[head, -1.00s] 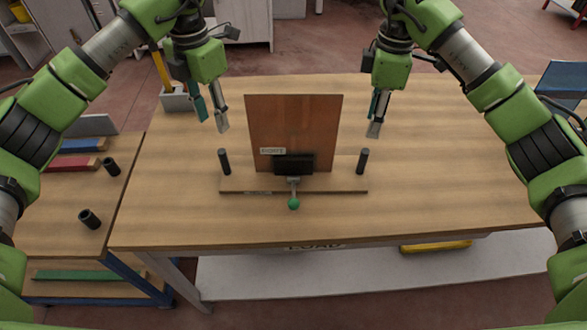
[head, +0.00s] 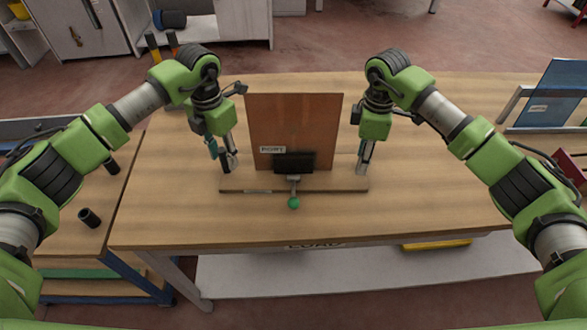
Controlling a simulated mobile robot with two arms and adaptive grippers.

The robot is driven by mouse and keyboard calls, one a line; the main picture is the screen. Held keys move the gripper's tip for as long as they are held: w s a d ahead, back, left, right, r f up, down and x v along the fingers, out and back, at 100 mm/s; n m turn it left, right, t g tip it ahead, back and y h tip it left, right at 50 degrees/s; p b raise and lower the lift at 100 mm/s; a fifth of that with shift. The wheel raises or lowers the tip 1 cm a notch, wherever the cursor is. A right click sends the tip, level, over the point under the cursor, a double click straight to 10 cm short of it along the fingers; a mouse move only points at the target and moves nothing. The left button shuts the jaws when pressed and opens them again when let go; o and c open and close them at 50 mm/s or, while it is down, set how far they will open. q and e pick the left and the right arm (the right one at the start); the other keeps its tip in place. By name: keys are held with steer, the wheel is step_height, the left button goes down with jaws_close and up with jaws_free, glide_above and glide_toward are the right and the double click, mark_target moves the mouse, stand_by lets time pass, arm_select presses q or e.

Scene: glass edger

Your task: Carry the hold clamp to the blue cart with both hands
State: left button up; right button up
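The hold clamp (head: 258,185) is a flat wooden base on the table, with a black jaw block, a green-knobbed lever (head: 293,202) and a dark post handle at each end. A brown panel (head: 293,125) stands upright in it. My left gripper (head: 224,163) is down at the left handle, its fingers apart; the handle shows dark beside the grey finger. My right gripper (head: 363,163) is down at the right handle and largely hides it, so its grip is unclear. A blue-framed cart (head: 135,276) with a wooden top stands at the left, against the table.
The wooden table (head: 430,190) is clear around the clamp. Black cylinders, one of them a short one (head: 89,217), are on the cart's top. A blue panel (head: 555,92) stands at the right on a pale stand. A yellow bar (head: 436,245) lies below the table's front edge.

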arm_select(q)
jaws_close()
arm_select(e)
jaws_close()
arm_select(q)
steer(key=shift+w+r, duration=0.15)
steer(key=shift+r, duration=0.1)
arm_select(e)
steer(key=shift+w+r, duration=0.15)
steer(key=shift+r, duration=0.05)
